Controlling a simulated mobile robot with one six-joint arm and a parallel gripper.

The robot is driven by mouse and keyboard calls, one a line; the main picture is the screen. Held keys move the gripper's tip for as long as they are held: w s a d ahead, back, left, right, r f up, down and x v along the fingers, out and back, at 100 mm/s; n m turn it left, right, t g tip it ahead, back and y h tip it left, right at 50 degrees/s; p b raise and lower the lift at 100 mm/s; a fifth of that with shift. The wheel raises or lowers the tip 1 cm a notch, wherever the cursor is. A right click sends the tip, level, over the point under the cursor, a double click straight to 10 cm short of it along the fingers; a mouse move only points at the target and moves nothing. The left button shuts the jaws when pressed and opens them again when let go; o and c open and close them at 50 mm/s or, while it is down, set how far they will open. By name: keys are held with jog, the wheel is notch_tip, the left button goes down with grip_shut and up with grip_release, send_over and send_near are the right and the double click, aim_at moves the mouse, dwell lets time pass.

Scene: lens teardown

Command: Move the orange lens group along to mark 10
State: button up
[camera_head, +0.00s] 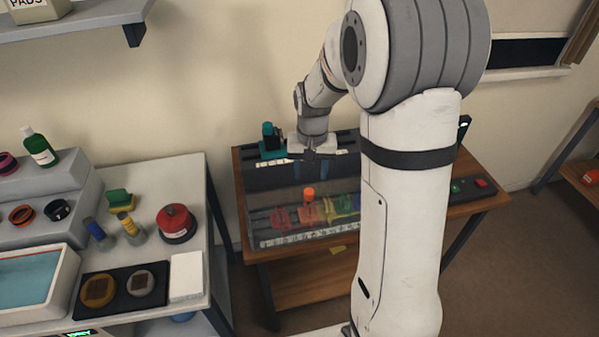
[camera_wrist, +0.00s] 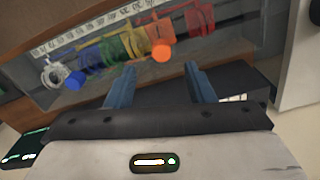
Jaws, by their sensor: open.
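The orange lens group (camera_head: 310,214) sits in a row of coloured lens parts on the bench rail, between a red one and a yellow one. Its orange knob (camera_head: 309,193) stands upright; the knob also shows in the wrist view (camera_wrist: 162,50). A numbered white scale (camera_head: 300,236) runs along the front; its figures are too small to read. My gripper (camera_head: 302,172) is above and behind the row. In the wrist view my gripper (camera_wrist: 160,70) is open and empty, with the orange knob beyond the gap between its fingertips, apart from them.
Red (camera_head: 281,218), yellow (camera_wrist: 134,44), green (camera_wrist: 112,50) and blue (camera_wrist: 91,62) parts share the rail; a second knob, blue (camera_wrist: 75,80), stands near the blue part. A teal device (camera_head: 270,144) is at the back left. A red button (camera_head: 480,183) is at the right.

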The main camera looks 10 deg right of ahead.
aim_at(309, 191)
jog(key=shift+w+f, duration=0.4)
jog(key=shift+f, duration=0.2)
notch_tip(309, 191, down, 7)
jog(key=shift+f+p, duration=0.15)
jog(key=shift+p, duration=0.4)
grip_shut()
